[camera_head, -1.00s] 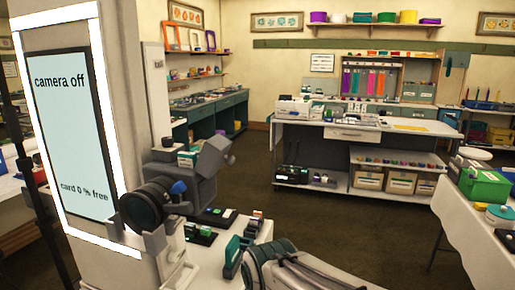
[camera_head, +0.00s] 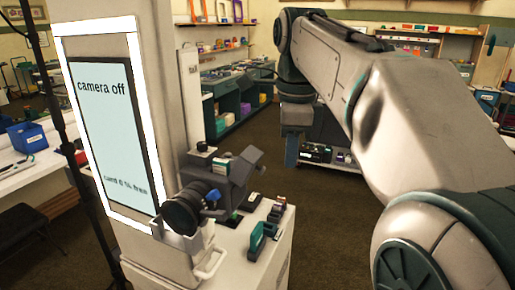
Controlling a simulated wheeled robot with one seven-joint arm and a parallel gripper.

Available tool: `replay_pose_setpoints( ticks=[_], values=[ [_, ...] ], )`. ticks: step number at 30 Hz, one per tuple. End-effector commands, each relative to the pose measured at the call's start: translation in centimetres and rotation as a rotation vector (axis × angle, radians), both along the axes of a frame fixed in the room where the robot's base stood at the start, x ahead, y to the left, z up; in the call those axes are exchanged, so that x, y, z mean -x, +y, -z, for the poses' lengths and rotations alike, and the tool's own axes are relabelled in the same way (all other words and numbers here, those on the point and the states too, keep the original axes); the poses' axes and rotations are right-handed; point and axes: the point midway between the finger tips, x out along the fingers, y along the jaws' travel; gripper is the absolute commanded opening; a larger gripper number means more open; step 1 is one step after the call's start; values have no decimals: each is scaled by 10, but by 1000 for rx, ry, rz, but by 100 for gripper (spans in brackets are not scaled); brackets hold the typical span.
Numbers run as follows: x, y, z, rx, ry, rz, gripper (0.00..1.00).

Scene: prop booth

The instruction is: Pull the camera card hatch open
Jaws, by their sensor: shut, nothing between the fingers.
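The dark grey camera (camera_head: 236,180) sits on a stand beside the white pillar, with its round black lens (camera_head: 183,213) towards the lower left. A blue knob shows beside the lens. I cannot make out the card hatch or whether it is open. The lit screen (camera_head: 108,140) on the pillar reads "camera off", with a blurred card line below. My arm reaches in from the lower right and arches up. My gripper (camera_head: 291,152) hangs at its far end, right of the camera and apart from it in the picture. It is small and dark, shut and empty.
Small boxes and a teal-green item (camera_head: 257,238) stand on the white stand top right of the camera. A white handle (camera_head: 210,265) sits below the lens. A black pole (camera_head: 62,110) stands at left. Floor right of the stand is clear.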

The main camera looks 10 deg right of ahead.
Motion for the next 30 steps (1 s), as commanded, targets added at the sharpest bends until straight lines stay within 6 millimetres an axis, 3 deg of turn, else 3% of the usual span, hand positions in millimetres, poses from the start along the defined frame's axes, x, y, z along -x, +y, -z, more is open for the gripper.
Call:
replay_pose_setpoints(
  ticks=[1,4,10,17,28,30],
  values=[
    [-3,-1,-18,-3,6,72,0],
    [-5,-3,-36,-8,18,196,0],
    [-5,-4,-45,-11,31,299,0],
    [-5,-3,-16,-10,33,300,0],
    [-6,-3,53,-10,32,299,0],
    [-13,6,46,-10,29,295,0]
  ],
)
